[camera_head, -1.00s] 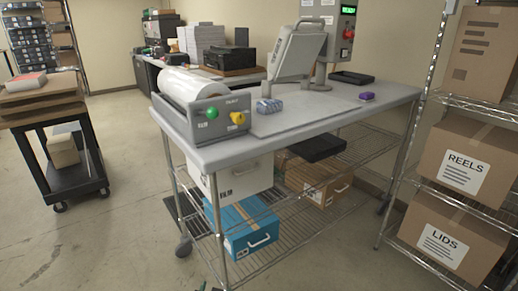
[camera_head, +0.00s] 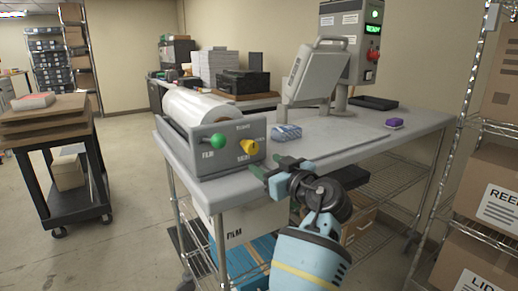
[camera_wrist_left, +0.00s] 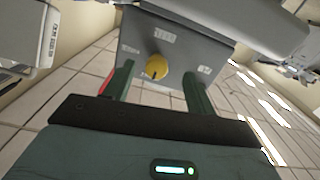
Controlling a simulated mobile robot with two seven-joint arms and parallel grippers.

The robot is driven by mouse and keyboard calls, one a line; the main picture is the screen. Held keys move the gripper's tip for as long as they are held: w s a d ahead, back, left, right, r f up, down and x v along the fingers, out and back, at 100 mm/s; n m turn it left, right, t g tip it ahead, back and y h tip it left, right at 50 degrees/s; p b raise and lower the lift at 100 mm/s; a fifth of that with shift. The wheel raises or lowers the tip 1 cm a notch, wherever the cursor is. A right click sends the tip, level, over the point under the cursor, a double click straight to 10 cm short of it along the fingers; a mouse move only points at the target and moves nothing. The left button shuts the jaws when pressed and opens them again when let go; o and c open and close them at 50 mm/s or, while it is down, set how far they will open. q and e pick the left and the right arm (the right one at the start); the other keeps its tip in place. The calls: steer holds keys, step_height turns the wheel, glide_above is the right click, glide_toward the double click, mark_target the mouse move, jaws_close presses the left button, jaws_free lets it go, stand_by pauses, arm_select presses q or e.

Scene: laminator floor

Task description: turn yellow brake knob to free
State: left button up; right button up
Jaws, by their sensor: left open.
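The yellow brake knob (camera_head: 249,147) is on the front panel of the grey film roll unit (camera_head: 200,162), at the near left corner of the table. In the left wrist view the knob (camera_wrist_left: 157,67) shows a dark pointer line, and the small panel labels around it are too blurred to read. My left gripper (camera_head: 264,176) is open, just below and right of the knob in the head view. In the wrist view the knob appears between its green fingers, with the fingers apart from it. My right gripper is out of view.
A green knob (camera_head: 217,141) sits left of the yellow one, with a white film roll (camera_head: 200,107) behind. A shelf of boxes (camera_head: 490,190) is at right.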

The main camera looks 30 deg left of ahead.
mark_target(253, 148)
arm_select(q)
step_height(253, 148, up, 2)
steer(key=shift+r+n, duration=0.1)
steer(key=shift+n, duration=0.4)
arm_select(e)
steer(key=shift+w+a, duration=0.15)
arm_select(q)
steer(key=p+x, duration=0.1)
steer(key=x, duration=0.5)
steer(key=shift+a+r, duration=0.15)
steer(key=shift+p+x, duration=0.35)
steer(key=shift+x, duration=0.45)
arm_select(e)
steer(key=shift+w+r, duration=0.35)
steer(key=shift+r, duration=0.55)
arm_select(q)
steer(key=shift+c, duration=0.2)
steer(key=c, duration=1)
